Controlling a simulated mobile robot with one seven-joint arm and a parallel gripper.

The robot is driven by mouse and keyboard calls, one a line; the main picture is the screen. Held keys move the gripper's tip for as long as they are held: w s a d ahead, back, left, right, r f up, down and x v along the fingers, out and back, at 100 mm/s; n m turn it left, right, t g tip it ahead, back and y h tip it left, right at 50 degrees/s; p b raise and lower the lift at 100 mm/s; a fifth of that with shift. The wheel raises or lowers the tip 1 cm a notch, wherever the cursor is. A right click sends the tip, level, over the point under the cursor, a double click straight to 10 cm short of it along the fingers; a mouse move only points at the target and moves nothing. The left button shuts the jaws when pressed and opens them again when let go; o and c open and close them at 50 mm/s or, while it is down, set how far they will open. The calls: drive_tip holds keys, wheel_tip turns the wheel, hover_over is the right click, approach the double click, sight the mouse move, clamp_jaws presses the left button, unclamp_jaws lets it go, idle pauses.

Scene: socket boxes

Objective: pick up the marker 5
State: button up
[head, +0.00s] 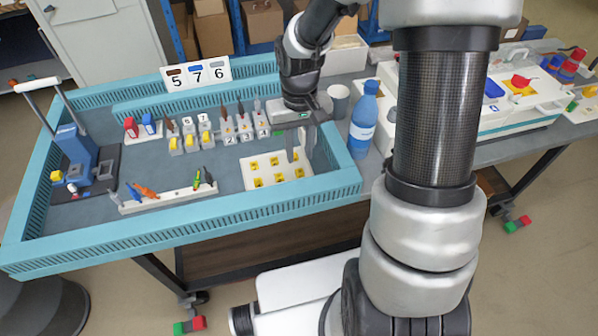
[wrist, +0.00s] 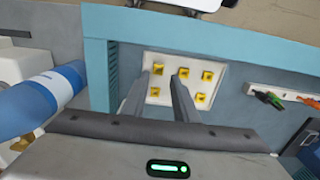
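A row of small grey and white socket blocks (head: 190,136) stands in the teal-edged tray in the head view. Some have yellow fronts and dark or brown pieces upright in them. Small numbers show on the blocks, but I cannot tell for sure which piece is marker 5. A sign (head: 197,74) at the tray's back edge reads 5, 7, 6, with a coloured mark above each number. My gripper (head: 299,146) is to the right of the row, above a white plate (head: 249,179) with yellow sockets. In the wrist view my gripper (wrist: 163,75) is open, with nothing between its fingers.
The teal tray wall (head: 337,184) surrounds the work area. A white rack (head: 166,199) with coloured tools lies in front, and a blue device (head: 75,148) stands at left.

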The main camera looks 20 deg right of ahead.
sight(301, 175)
drive_tip(key=f, duration=0.4)
drive_tip(key=f+b, duration=0.1)
drive_tip(key=f, duration=0.2)
drive_tip(key=shift+s+d, duration=0.1)
drive_tip(key=shift+s, duration=0.15)
drive_tip(key=shift+r, duration=0.1)
drive_tip(key=c, duration=0.6)
